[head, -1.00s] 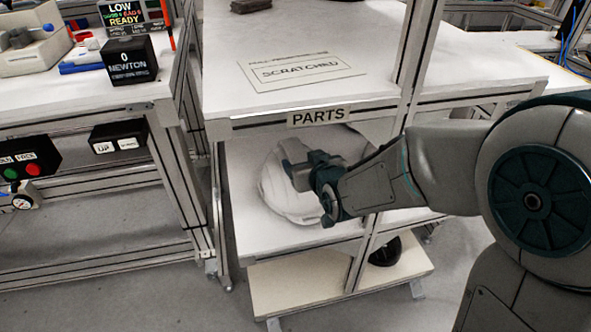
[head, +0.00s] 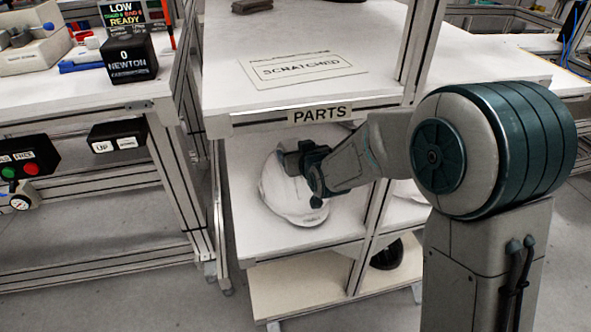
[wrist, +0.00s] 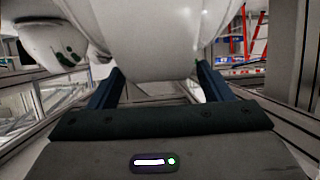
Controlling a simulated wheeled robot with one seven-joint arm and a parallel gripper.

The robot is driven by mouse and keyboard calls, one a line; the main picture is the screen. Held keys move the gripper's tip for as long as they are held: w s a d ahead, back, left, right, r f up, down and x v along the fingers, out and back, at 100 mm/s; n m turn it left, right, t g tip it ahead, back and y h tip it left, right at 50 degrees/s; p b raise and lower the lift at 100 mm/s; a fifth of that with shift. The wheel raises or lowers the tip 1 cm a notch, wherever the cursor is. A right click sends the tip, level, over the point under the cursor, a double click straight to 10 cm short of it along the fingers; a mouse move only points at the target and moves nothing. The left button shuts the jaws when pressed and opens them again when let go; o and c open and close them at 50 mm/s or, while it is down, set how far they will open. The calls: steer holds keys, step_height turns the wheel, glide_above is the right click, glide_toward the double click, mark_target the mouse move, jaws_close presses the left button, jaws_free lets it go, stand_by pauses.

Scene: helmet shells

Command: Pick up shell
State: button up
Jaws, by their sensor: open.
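A white helmet shell (head: 287,194) sits on the white shelf (head: 262,243) under the PARTS label. My gripper (head: 290,160) reaches into this shelf bay from the right and is at the shell's upper part, partly covering it. In the wrist view the shell (wrist: 152,40) fills the top middle. My gripper (wrist: 155,88) is open, with one dark finger on each side of the shell's lower edge. Whether the fingers touch the shell cannot be told.
The PARTS label (head: 319,114) hangs on the front edge of the upper shelf (head: 228,85), just above my arm. A shelf post (head: 372,215) stands right of the bay. Another white shell (head: 408,190) shows partly behind my arm. A dark object (head: 387,254) lies on the bottom shelf.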

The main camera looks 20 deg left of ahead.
jaws_close()
steer(key=shift+r, duration=0.1)
